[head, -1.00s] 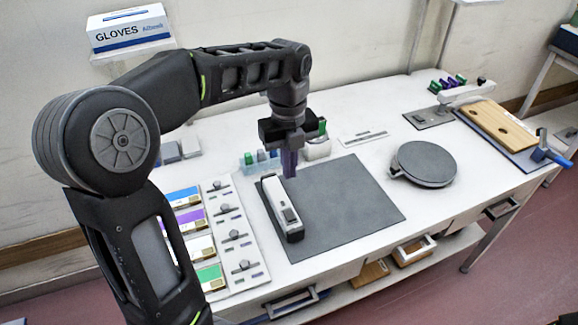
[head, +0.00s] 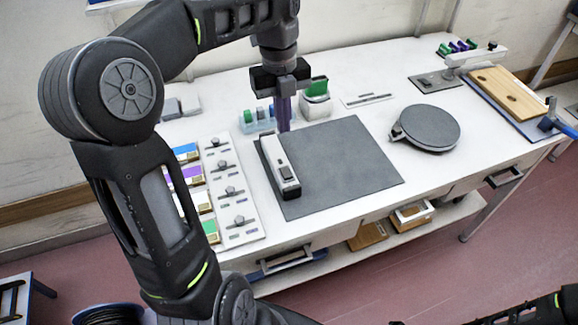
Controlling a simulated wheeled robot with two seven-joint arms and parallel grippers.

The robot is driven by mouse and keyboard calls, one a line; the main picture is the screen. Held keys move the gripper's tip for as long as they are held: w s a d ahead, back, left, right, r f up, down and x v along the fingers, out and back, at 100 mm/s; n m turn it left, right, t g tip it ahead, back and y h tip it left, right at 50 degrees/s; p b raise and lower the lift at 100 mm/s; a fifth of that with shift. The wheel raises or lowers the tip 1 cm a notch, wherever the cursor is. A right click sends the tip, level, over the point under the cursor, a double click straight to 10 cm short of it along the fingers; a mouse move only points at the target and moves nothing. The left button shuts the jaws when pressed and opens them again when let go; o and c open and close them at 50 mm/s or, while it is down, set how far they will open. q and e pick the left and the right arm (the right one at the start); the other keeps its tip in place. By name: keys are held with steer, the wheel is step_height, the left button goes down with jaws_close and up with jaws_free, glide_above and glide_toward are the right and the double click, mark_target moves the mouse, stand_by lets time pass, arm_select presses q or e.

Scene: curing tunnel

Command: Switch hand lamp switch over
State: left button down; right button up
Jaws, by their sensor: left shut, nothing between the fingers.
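The hand lamp (head: 274,153) is a white, long device with a dark end, lying on the dark grey mat (head: 345,165) near its left edge. Its black switch (head: 286,172) is on the top face, toward the near end. My left gripper (head: 284,128) points down with its purplish fingers shut and empty, just beyond the far end of the lamp. I cannot tell exactly how high the fingertips are above the mat. A dark piece of my right arm shows at the bottom right corner; its gripper is not in view.
A board with coloured labels and knobs (head: 228,190) lies left of the mat. Behind stand a clear bin (head: 258,126) and a white holder with a green block (head: 316,97). A round grey plate (head: 430,128) is to the right. The mat right of the lamp is clear.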

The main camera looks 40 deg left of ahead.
arm_select(q)
glide_toward(288, 176)
steer(key=f, duration=0.4)
steer(key=f+p, duration=0.1)
steer(key=f, duration=0.1)
steer(key=shift+s+d+f, duration=0.3)
steer(key=shift+d, duration=0.05)
steer(key=shift+f, duration=0.1)
